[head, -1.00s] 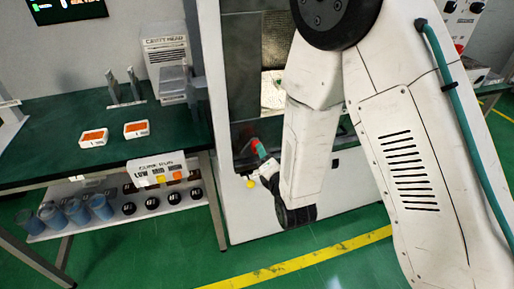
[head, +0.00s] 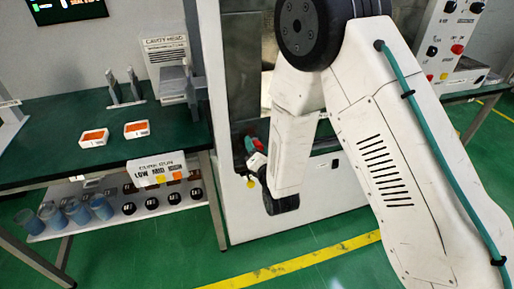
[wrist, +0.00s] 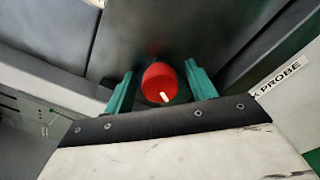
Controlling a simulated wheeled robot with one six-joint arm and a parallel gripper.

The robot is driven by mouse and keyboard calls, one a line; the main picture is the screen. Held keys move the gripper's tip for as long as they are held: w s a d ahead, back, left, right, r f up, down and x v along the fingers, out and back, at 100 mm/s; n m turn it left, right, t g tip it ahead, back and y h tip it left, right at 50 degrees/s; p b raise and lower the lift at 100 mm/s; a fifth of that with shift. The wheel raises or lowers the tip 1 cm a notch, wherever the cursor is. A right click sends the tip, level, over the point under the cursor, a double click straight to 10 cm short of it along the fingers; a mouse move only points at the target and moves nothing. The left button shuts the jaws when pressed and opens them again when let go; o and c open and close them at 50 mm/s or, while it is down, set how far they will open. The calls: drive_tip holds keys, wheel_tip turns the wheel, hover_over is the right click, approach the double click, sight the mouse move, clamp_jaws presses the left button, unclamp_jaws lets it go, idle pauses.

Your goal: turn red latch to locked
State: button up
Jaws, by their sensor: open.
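The red latch (wrist: 160,83) is a round red knob with a short white mark on its face, seen in the wrist view. My gripper (wrist: 158,90) is open, with one green finger on each side of the knob. A small gap shows on both sides, and I cannot tell whether the fingers reach past its face. In the head view the red latch (head: 249,144) shows partly at the front of the white cabinet (head: 235,215). My gripper (head: 258,145) is beside it there, mostly hidden by my arm.
A yellow knob (head: 251,183) sits on the cabinet below the latch. In the wrist view a label reading "PROBE" (wrist: 280,80) is at the right. A green bench (head: 60,140) with two white trays stands left. A control panel (head: 447,45) stands at the right.

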drive_tip(key=c, duration=0.9)
drive_tip(key=shift+c, duration=0.2)
drive_tip(key=shift+m, duration=0.3)
drive_tip(key=m, duration=0.3)
drive_tip(key=shift+m, duration=0.3)
drive_tip(key=m, duration=0.4)
drive_tip(key=shift+m, duration=0.3)
drive_tip(key=m, duration=0.4)
drive_tip(key=shift+m, duration=2.5)
